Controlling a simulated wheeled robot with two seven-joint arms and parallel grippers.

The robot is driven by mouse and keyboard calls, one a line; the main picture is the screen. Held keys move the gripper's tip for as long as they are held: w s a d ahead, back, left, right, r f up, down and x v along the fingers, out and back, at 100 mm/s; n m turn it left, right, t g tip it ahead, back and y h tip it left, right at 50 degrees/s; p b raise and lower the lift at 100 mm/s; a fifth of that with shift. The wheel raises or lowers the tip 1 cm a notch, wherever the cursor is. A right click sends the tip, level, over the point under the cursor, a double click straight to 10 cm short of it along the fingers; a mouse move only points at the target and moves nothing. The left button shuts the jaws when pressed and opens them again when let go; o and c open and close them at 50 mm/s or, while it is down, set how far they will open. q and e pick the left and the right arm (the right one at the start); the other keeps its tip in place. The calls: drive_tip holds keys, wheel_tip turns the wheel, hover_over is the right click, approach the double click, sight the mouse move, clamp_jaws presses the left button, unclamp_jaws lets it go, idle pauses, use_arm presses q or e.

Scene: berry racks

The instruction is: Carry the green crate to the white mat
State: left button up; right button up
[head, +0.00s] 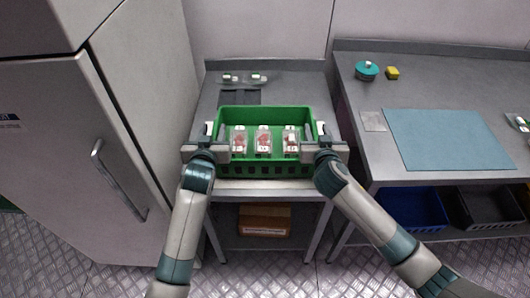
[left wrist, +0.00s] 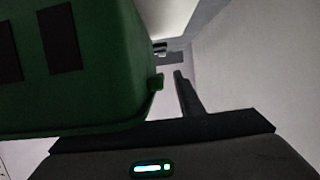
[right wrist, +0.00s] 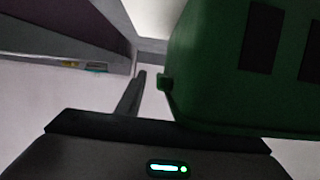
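The green crate (head: 265,170) is at the front of the left grey table and holds three clear packs of red berries (head: 264,140). I cannot tell whether its base touches the table. My left gripper (head: 209,143) is at the crate's left end and my right gripper (head: 320,143) at its right end. In the left wrist view the crate (left wrist: 100,100) shows beside one finger; the right wrist view shows the crate (right wrist: 215,90) likewise. The other fingers are hidden, so their closure is unclear. I see no clearly white mat; a blue-grey mat (head: 450,138) lies on the right table.
A teal round item (head: 367,70), a yellow block (head: 393,73) and a small pale square (head: 373,121) are on the right table. Small clear packs (head: 243,78) lie behind the crate. A tall grey cabinet (head: 70,150) stands at left. Blue and dark bins sit below the right table.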

use_arm(q)
drive_tip(key=shift+s+d, duration=0.1)
drive_tip(key=shift+s, duration=0.05)
use_arm(e)
drive_tip(key=shift+a, duration=0.1)
use_arm(q)
drive_tip(key=shift+s+r, duration=0.1)
drive_tip(key=shift+s, duration=0.1)
drive_tip(key=v, duration=1.1)
drive_tip(key=shift+s, duration=0.2)
drive_tip(key=shift+r, duration=0.1)
use_arm(e)
drive_tip(key=shift+s, duration=0.15)
drive_tip(key=v, duration=1.1)
drive_tip(key=shift+s+r, duration=0.2)
drive_tip(key=shift+s, duration=0.15)
